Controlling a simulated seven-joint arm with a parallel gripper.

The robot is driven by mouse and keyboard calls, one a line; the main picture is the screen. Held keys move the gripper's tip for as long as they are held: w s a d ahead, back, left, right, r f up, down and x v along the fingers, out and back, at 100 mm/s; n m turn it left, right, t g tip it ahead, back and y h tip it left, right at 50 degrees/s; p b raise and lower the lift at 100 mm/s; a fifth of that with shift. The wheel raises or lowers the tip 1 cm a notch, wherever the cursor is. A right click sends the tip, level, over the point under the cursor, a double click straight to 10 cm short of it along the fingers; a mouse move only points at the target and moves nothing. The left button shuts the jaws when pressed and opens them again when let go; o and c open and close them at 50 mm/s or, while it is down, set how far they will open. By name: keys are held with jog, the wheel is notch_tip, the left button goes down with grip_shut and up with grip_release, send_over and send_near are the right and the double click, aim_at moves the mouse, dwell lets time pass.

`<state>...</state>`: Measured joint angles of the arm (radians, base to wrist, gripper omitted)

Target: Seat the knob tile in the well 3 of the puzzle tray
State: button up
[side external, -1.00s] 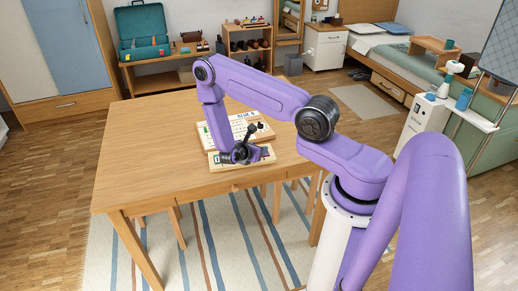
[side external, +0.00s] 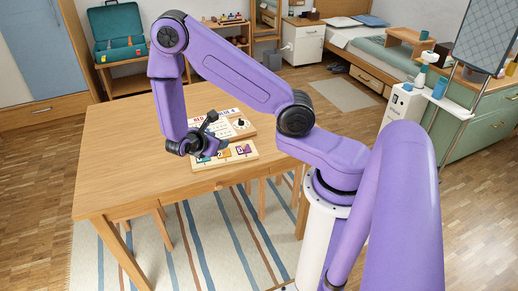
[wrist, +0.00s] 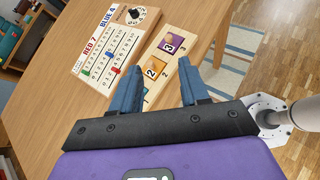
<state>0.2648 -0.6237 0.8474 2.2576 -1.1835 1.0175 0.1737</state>
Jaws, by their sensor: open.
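The wooden puzzle tray (side external: 226,163) lies near the table's front edge, with coloured squares in a row marked 1, 2 and 3. The orange square (wrist: 156,67) is at number 2. A purple square (wrist: 172,43) is at number 3, the far end in the wrist view, and it also shows in the side view (side external: 243,149). I cannot tell whether the purple square is the knob tile or a picture in the well; no knob is clear. My gripper (wrist: 160,63) is open, with nothing seen between its fingers, above the tray's number 1 end, which it partly hides.
A scoreboard (wrist: 107,46) marked RED 7 and BLUE 4, with small coloured sliders and a black dial (wrist: 134,14), lies close beside the tray. The wooden table (side external: 120,130) is clear to the left. The tray is close to the front edge.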

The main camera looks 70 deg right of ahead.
jog(key=s+a+r+m+y, duration=0.1)
jog(key=s+a+r+y, duration=0.5)
jog(key=s, duration=0.5)
jog(key=s+a+r+m+y, duration=0.1)
jog(key=s+a+r+y, duration=0.5)
jog(key=s+a+r, duration=0.3)
jog(key=shift+s+a+r+m, duration=0.15)
jog(key=shift+s+a+m, duration=0.3)
jog(key=shift+s, duration=0.55)
